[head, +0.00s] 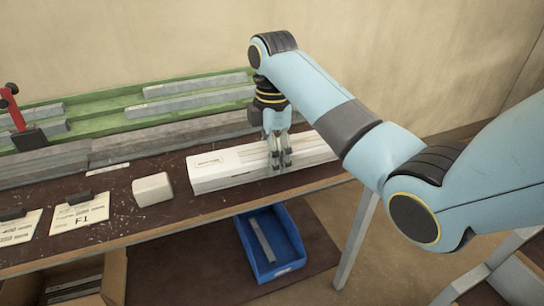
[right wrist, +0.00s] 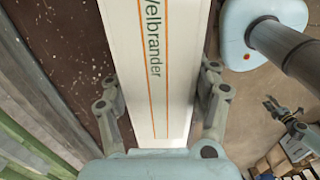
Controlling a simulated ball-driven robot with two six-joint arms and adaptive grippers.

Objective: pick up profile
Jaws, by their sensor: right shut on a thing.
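The profile (head: 237,166) is a long white piece lying along the front of the bench in the head view. In the right wrist view the profile (right wrist: 155,60) runs between my fingers and carries orange lines and dark lettering that ends in "elbrander". My right gripper (head: 280,158) points down over it, shut on it with one finger on each side. My left gripper does not show in the head view.
A pale block (head: 152,189) and paper cards (head: 80,213) lie left on the bench (head: 135,222). Grey bars rest on green racks (head: 120,103) behind, with a red clamp (head: 14,108) at far left. Below are a blue bin (head: 270,243) and a cardboard box (head: 112,278).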

